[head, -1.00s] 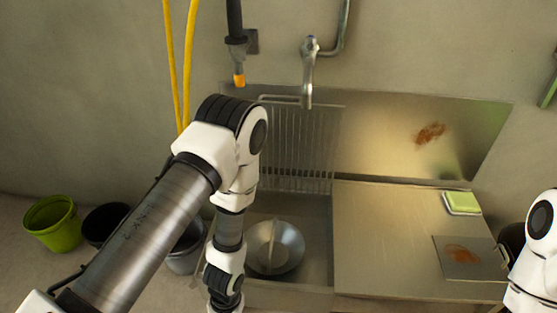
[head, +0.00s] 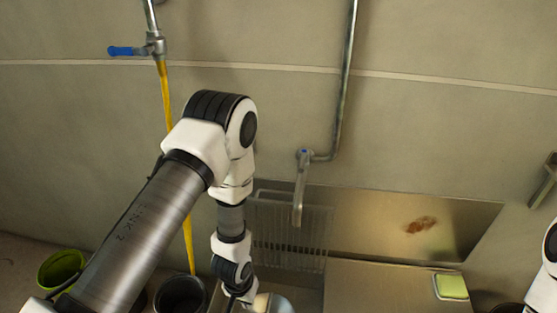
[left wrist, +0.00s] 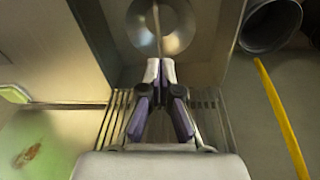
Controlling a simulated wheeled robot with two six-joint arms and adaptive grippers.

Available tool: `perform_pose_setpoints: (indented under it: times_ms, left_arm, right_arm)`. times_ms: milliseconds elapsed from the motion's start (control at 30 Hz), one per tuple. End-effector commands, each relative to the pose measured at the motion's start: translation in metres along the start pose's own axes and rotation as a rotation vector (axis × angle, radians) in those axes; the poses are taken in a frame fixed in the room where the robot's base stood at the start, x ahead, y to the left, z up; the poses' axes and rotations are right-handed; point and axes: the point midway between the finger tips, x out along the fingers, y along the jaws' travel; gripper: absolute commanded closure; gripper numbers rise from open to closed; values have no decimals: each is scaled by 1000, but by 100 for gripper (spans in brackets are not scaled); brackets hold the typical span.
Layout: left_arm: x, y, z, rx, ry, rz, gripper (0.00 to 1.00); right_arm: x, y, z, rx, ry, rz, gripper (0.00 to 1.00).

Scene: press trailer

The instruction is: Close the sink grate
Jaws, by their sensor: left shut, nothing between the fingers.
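The sink grate (head: 300,238) is a rack of thin metal bars. In the head view it stands raised against the steel backsplash at the back of the sink, partly behind my left arm. In the left wrist view its bars (left wrist: 113,118) show on both sides of my left gripper (left wrist: 160,68). That gripper is shut and empty, its fingertips together in front of the bars, on the basin side. I cannot tell whether it touches the grate. The sink basin (left wrist: 205,62) lies beyond the fingertips and holds a round metal bowl (left wrist: 182,32). My right gripper is out of view.
The faucet (head: 300,190) hangs over the grate. A steel counter (head: 375,288) with a green sponge (head: 452,286) is to the right. A dark bucket (head: 181,295), a green bucket (head: 62,268) and a yellow hose (head: 167,95) are to the left.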

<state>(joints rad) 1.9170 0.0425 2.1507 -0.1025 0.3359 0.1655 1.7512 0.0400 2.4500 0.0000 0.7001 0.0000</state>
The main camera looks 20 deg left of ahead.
Motion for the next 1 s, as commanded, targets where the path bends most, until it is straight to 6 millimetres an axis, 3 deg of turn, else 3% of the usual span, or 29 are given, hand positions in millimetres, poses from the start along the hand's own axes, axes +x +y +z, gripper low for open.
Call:
perform_pose_setpoints:
  times_ms: [33,100,200,300,400,500,1000]
  left_arm:
    - [-50,7,-58,-13,54,4,100]
    - [-82,10,-123,-38,100,-5,100]
    - [-135,10,-200,-76,161,-34,100]
    - [-181,7,-247,-112,205,-64,100]
    - [-203,5,-266,-132,221,-82,100]
    - [-202,4,-269,-137,222,-85,100]
    - [-118,-5,-286,-136,220,-84,100]
  right_arm:
    - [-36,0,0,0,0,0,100]
    - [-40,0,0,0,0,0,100]
    - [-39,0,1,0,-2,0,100]
    - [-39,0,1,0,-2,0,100]
    - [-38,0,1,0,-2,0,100]
    - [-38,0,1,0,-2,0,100]
    - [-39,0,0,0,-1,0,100]
